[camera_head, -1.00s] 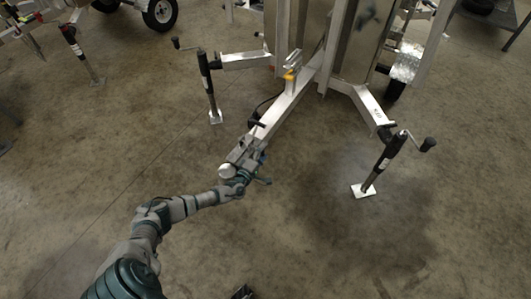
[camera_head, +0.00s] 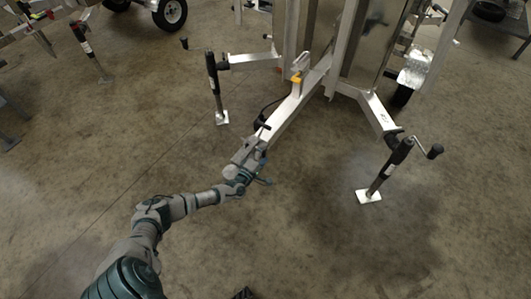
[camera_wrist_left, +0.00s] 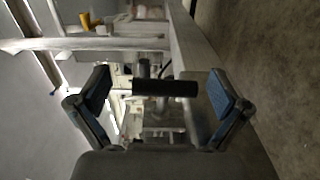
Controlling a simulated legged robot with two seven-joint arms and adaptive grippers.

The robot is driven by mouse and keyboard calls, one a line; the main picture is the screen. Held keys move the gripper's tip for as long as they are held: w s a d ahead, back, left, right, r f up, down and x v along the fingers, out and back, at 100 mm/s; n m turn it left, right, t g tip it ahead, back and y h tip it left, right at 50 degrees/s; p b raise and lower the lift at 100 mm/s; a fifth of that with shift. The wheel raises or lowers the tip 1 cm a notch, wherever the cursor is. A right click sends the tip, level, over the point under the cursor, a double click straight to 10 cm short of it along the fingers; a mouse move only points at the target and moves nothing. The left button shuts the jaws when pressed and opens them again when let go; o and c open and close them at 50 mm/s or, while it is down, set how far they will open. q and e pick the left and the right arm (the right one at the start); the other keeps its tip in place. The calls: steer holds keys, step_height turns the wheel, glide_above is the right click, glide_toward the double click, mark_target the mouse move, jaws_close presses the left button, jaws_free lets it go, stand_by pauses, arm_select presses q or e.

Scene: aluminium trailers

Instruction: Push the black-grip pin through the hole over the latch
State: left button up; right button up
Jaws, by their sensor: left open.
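My left gripper (camera_head: 257,154) is at the near end of the silver trailer tongue (camera_head: 298,100), its arm coming in from the lower left. In the left wrist view the gripper (camera_wrist_left: 163,94) is open, one finger on each side of the picture. A black cylindrical grip (camera_wrist_left: 165,88), which looks like the pin's grip, lies crosswise between the fingers, with a gap to each. Dim metal parts lie behind it. I cannot make out the hole or the latch clearly, nor whether the pin is in the hole. My right gripper does not show.
An orange-yellow part (camera_head: 296,79) sits on the tongue, and it also shows in the left wrist view (camera_wrist_left: 87,22). Jack stands with white feet are at left (camera_head: 217,90) and right (camera_head: 386,170). A dark cable runs beside the tongue.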

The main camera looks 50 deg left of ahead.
arm_select(q)
steer(key=shift+s, duration=0.1)
steer(key=v, duration=1.1)
steer(key=shift+s, duration=0.35)
steer(key=shift+f, duration=0.1)
